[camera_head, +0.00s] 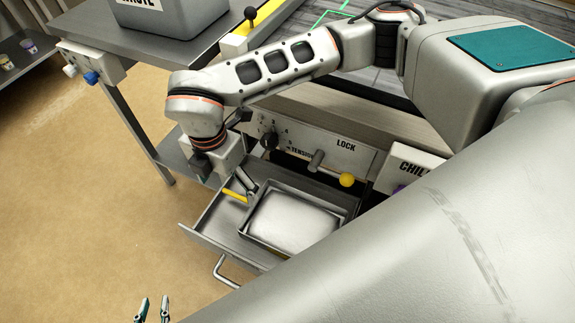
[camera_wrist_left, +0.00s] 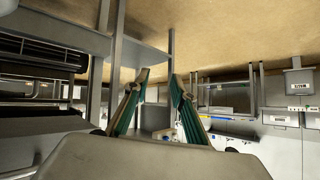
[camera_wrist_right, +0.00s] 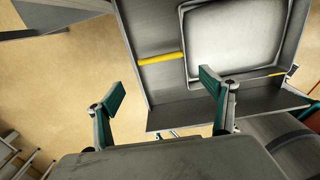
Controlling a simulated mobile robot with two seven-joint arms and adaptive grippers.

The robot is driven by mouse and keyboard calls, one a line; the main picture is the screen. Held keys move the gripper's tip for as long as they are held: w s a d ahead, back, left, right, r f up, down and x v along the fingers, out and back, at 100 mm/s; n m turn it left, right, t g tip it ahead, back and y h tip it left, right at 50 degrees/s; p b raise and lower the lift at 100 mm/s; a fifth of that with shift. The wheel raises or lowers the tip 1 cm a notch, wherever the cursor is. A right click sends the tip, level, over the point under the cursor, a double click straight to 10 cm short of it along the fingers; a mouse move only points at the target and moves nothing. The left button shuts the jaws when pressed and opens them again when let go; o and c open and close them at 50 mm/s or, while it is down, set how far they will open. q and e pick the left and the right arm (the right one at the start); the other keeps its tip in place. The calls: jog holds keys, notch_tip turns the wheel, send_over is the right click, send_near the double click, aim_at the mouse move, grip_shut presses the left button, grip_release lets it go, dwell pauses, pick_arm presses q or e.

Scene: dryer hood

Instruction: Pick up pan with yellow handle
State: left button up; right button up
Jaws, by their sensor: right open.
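The pan (camera_head: 292,222) is a shallow grey rectangular pan with a pale inside, lying in an open metal drawer (camera_head: 213,228). Its short yellow handle (camera_head: 235,195) points left in the head view. In the right wrist view the pan (camera_wrist_right: 235,38) is at the top, with the yellow handle (camera_wrist_right: 160,59) beyond the fingertips. My right gripper (camera_head: 236,180) is open and empty, close to the handle; I cannot tell whether it touches it. In the right wrist view its fingertips (camera_wrist_right: 160,92) are wide apart. My left gripper (camera_head: 152,309) is open and empty at the bottom edge, away from the drawer; its fingers show in the left wrist view (camera_wrist_left: 159,84).
A panel (camera_head: 325,150) with knobs and a yellow ball knob (camera_head: 347,180) stands directly behind the drawer. A grey waste bin (camera_head: 170,15) stands on the bench at the upper left. The drawer has a bar pull (camera_head: 222,272) in front. The floor (camera_head: 80,200) at left is clear.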

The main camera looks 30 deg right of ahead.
jog(key=shift+d+f, duration=0.15)
jog(key=shift+f, duration=0.55)
jog(key=f, duration=0.3)
jog(key=shift+s+d+f+b, duration=0.2)
jog(key=shift+f+b, duration=0.1)
jog(key=shift+f, duration=0.3)
jog(key=c, duration=1.3)
jog(key=shift+o, duration=0.2)
pick_arm(q)
jog(key=shift+a+f, duration=0.1)
jog(key=shift+f, duration=0.15)
pick_arm(e)
jog(key=shift+w+r, duration=0.15)
jog(key=shift+r, duration=0.05)
